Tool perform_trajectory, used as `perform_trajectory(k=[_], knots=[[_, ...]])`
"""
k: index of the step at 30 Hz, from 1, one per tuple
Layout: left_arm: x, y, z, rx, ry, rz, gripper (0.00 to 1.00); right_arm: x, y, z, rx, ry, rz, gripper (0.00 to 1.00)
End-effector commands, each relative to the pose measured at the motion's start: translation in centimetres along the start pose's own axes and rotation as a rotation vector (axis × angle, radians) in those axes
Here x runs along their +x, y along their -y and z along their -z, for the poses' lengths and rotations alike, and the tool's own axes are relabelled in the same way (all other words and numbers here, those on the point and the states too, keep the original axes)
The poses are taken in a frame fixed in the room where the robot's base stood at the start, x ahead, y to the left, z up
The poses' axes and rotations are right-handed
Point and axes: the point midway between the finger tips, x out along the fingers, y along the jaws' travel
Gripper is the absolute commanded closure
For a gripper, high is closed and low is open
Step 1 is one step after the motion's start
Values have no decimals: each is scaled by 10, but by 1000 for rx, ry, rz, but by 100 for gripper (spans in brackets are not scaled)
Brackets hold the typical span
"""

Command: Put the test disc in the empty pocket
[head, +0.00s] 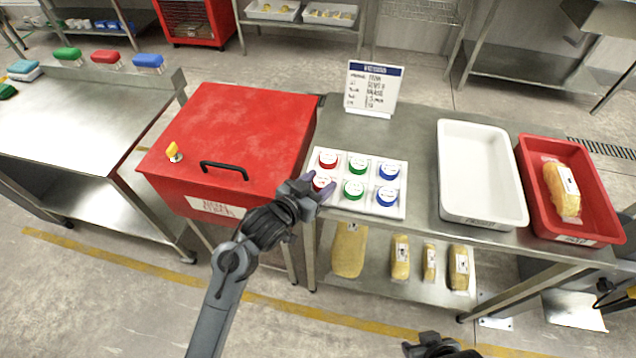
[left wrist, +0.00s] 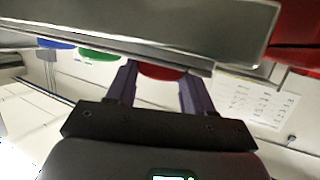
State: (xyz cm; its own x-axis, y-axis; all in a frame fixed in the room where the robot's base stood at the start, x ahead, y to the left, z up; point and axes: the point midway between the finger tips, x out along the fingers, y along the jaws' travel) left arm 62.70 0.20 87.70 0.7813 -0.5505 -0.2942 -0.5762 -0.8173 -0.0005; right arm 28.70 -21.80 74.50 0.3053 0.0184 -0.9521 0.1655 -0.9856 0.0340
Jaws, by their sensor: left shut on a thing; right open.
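A white pocket tray (head: 342,208) lies on the steel table, with red, green and blue discs in two rows. My left gripper (head: 317,187) is over its front-left corner and shut on a red-topped test disc (head: 321,181). In the left wrist view this red disc (left wrist: 162,72) shows between the two fingers (left wrist: 155,88). It is at the front-left pocket; whether it rests in it or is held just above, I cannot tell. The front green disc (head: 353,190) is beside it and a red disc (head: 328,159) behind it. My right gripper (head: 440,347) is open at the bottom edge.
A red lidded box (head: 235,130) stands close left of the tray. A white sign (head: 373,87) stands behind. A white bin (head: 480,170) and a red bin (head: 585,238) holding a yellow pack are to the right. Packs lie on the lower shelf.

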Motion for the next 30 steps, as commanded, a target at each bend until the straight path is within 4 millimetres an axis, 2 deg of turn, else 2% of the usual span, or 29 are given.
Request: perform_trajectory(k=[2, 3, 8, 17, 19, 23, 30], knots=[[1, 0, -3, 0, 1, 0, 78, 0, 0, 0, 2, -1, 1, 57], [1, 0, -3, 0, 1, 0, 45, 0, 1, 0, 2, -1, 2, 57], [1, 0, -3, 1, 1, -1, 23, 0, 1, 1, 4, -1, 3, 57], [0, -2, 1, 1, 0, -3, 23, 0, 1, 1, 4, -2, 3, 57], [-6, -1, 2, 0, 1, -2, 23, -3, 1, 2, 4, -2, 3, 57], [-23, -1, 2, 0, 2, -1, 23, -10, 0, 4, 2, -2, 1, 57], [-68, 0, 2, 1, 3, 0, 23, -24, -2, 8, -5, -1, -4, 57]])
